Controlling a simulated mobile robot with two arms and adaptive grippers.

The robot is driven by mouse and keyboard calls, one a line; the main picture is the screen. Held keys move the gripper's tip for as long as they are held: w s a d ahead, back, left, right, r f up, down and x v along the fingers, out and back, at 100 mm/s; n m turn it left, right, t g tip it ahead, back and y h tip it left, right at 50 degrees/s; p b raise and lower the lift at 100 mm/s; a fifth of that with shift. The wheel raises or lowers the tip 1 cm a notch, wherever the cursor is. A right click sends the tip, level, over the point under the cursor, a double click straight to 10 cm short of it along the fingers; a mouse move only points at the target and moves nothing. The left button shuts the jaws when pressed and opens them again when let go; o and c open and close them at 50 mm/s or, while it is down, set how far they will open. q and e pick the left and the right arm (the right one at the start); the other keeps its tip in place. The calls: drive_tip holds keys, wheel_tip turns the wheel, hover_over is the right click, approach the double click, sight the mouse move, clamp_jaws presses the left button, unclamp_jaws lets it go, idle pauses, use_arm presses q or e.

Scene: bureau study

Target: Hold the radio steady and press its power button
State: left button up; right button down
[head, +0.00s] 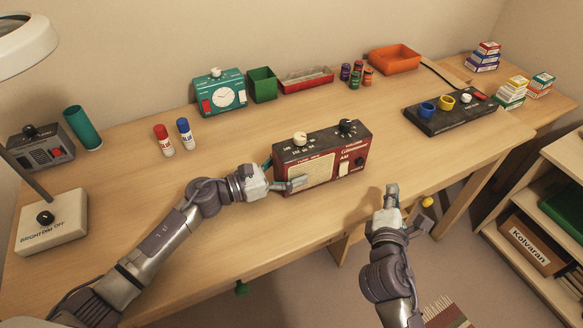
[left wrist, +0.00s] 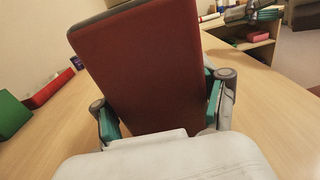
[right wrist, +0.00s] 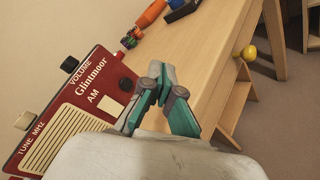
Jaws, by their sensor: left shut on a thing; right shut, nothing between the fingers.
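The red radio (head: 322,160) with a dark top stands on the desk near its front edge, with a cream speaker grille. It carries a cream knob (head: 300,139) and a black knob (head: 346,126) on top. Its front has a cream rectangular button (right wrist: 111,108) and a small dark round one (right wrist: 126,84); I cannot read which is power. My left gripper (head: 282,174) is shut on the radio's left end, one finger in front and one behind; the radio's red end (left wrist: 145,65) fills the left wrist view. My right gripper (head: 391,192) is shut and empty, right of the radio, apart from it.
A black panel (head: 450,112) with coloured knobs lies to the right. A teal clock box (head: 219,94) and bins stand at the back. Red (head: 164,140) and blue (head: 186,133) bottles stand left of the radio.

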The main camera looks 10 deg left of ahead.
sight(360, 163)
drive_tip(key=shift+m+g+h, duration=0.3)
drive_tip(key=shift+m+g, duration=0.1)
drive_tip(key=shift+g, duration=0.3)
drive_tip(key=shift+w+a+f, duration=0.2)
drive_tip(key=shift+w+a, duration=0.65)
drive_tip(key=shift+w, duration=0.25)
drive_tip(key=shift+w+a+f, duration=0.2)
drive_tip(key=shift+w+a, duration=0.7)
drive_tip(key=shift+w, duration=0.2)
drive_tip(key=shift+w+a+f, duration=0.2)
drive_tip(key=shift+w+a, duration=0.65)
drive_tip(key=shift+w, duration=0.25)
drive_tip(key=shift+w, duration=0.1)
drive_tip(key=shift+w+a, duration=0.2)
drive_tip(key=shift+w, duration=0.1)
drive_tip(key=shift+s+d, duration=0.2)
drive_tip(key=shift+s, duration=0.2)
drive_tip(key=shift+s, duration=0.1)
